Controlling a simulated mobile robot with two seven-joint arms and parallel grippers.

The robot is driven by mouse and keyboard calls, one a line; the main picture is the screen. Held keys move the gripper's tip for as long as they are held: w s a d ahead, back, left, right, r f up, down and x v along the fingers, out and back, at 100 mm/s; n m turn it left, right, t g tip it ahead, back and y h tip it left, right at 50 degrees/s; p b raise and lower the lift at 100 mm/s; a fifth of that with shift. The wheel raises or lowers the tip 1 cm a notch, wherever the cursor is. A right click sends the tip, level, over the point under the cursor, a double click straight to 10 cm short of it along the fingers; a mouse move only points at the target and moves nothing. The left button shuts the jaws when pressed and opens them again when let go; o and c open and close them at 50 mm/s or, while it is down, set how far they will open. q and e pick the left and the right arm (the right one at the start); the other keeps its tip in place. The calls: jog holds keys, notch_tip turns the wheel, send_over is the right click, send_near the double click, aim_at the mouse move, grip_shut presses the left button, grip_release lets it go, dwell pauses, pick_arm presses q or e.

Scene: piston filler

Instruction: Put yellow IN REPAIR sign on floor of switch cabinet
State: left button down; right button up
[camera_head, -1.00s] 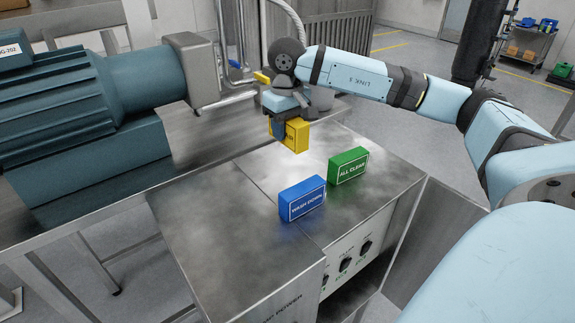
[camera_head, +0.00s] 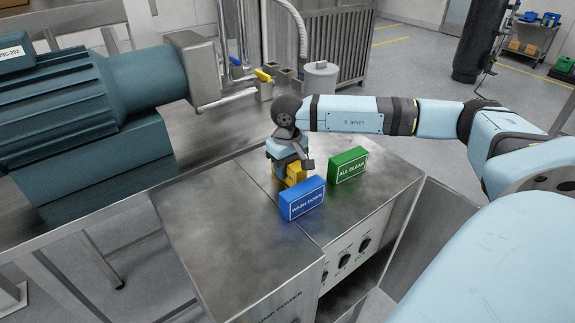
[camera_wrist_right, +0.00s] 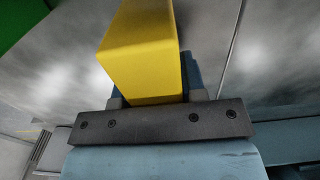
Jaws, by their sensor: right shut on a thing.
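The yellow sign (camera_head: 296,172) is held in my right gripper (camera_head: 285,166), just behind the blue WASH DOWN sign. In the right wrist view the yellow sign (camera_wrist_right: 142,50) stands between the fingers of the shut right gripper (camera_wrist_right: 155,92). Its lettering is not visible now. It is low over the top of the metal switch cabinet (camera_head: 225,240); I cannot tell whether it touches that top. The cabinet's front shows knobs and an open dark space at the lower right, whose floor is mostly hidden. My left gripper is not in view.
The blue WASH DOWN sign (camera_head: 302,199) and green ALL CLEAR sign (camera_head: 347,165) stand on the cabinet top, close to the held sign. A large teal motor (camera_head: 80,120) is at left. An open cabinet door (camera_head: 428,235) stands at the right. The cabinet top's left half is clear.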

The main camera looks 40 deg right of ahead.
jog(key=shift+f, duration=0.1)
jog(key=shift+f+b, duration=0.15)
jog(key=shift+b, duration=0.15)
jog(key=o, duration=0.9)
jog(key=shift+o, duration=0.2)
jog(key=shift+r, duration=0.25)
